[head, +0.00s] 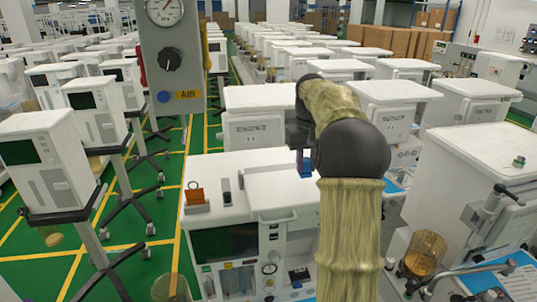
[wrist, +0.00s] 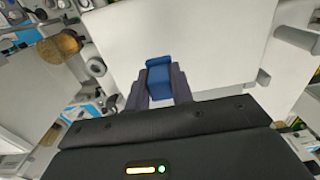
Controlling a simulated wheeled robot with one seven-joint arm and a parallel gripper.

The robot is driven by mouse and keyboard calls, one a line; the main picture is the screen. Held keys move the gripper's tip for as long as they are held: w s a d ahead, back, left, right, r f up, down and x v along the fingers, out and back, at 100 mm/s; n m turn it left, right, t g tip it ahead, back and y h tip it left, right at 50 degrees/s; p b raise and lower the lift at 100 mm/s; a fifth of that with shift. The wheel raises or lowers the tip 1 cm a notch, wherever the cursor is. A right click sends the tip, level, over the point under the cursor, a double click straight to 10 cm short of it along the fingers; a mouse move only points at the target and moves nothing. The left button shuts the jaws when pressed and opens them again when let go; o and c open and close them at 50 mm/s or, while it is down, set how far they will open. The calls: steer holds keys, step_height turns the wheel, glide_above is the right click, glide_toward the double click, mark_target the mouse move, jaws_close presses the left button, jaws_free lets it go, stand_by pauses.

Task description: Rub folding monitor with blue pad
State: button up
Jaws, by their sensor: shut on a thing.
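My gripper (head: 300,142) is shut on the blue pad (head: 305,168), above the white top of the middle cart (head: 245,178). In the wrist view the blue pad (wrist: 159,77) sits between the two dark fingers of my gripper (wrist: 160,92), with white surface behind it. I cannot tell whether the pad touches that surface. A dark screen (head: 222,243) is set in the front of the middle cart; I cannot tell whether it is the folding monitor. My arm hides part of this cart.
A grey panel with a gauge (head: 170,50) hangs at upper left. Monitors on wheeled stands (head: 48,160) stand at left. Another white cart (head: 480,160) with an amber canister (head: 425,252) is close at right. Rows of carts fill the back. Green floor shows between them.

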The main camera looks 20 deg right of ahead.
steer(key=shift+w+a+r, duration=0.1)
steer(key=shift+w+r, duration=0.15)
steer(key=shift+r, duration=0.6)
steer(key=shift+s+d+r, duration=0.15)
steer(key=shift+s+r, duration=0.05)
steer(key=shift+r, duration=0.4)
steer(key=shift+s+d+r, duration=0.15)
steer(key=shift+s+r, duration=0.05)
steer(key=shift+r, duration=0.35)
steer(key=shift+a+r, duration=0.1)
steer(key=shift+r, duration=0.25)
steer(key=shift+w+a+r, duration=0.15)
steer(key=shift+r, duration=0.05)
